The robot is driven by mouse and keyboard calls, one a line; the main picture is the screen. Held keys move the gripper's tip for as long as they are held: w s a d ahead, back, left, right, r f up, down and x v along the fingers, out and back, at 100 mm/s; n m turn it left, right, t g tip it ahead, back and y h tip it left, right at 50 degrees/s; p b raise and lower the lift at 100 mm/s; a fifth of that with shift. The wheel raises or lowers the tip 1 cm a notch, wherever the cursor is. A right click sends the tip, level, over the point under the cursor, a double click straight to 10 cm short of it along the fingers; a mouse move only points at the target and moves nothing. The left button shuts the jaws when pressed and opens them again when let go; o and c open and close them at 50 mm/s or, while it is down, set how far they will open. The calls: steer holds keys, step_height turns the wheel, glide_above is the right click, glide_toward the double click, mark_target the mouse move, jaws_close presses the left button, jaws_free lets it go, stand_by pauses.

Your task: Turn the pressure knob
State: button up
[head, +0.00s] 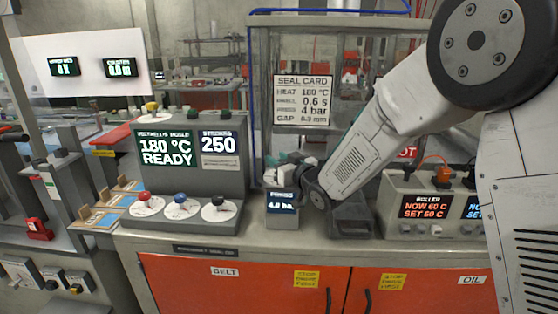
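A small grey unit with a pressure display (282,200) stands on the counter near the middle. Its screen seems to read "PRESS" and about 4.0 bar, but the text is small and partly cut by my arm. I cannot make out its knob clearly; the top of the unit is crowded by my wrist.
A large console (190,150) reading 180 °C READY stands left, with red, blue and black knobs on dials (181,208) in front. A seal card (303,100) lists 4 bar. Orange cabinets (240,285) are below.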

steer(key=shift+n+g+y, duration=0.3)
steer(key=shift+y, duration=0.1)
steer(key=n+g+y, duration=0.3)
steer(key=shift+s+a, duration=0.15)
steer(key=n+g+y, duration=0.1)
steer(key=g, duration=0.1)
steer(key=n+g+y, duration=0.1)
steer(key=n+g, duration=0.1)
steer(key=n+g+y, duration=0.1)
steer(key=g, duration=0.2)
steer(key=shift+s+a+n, duration=0.2)
steer(key=shift+s+n, duration=0.1)
steer(key=shift+s, duration=0.05)
steer(key=n+g, duration=0.1)
steer(key=g, duration=0.1)
steer(key=n+g, duration=0.3)
steer(key=g, duration=0.2)
steer(key=shift+s, duration=0.4)
steer(key=shift+s+n+g+h, duration=0.15)
steer(key=shift+n+g+h, duration=0.3)
steer(key=shift+n+g, duration=0.7)
steer(key=shift+s+n+g+h, duration=0.15)
steer(key=shift+n+g+h, duration=0.3)
steer(key=shift+n+g, duration=0.7)
steer(key=shift+d+g, duration=0.1)
steer(key=shift+g, duration=0.4)
steer(key=o, duration=1)
steer(key=shift+c, duration=0.2)
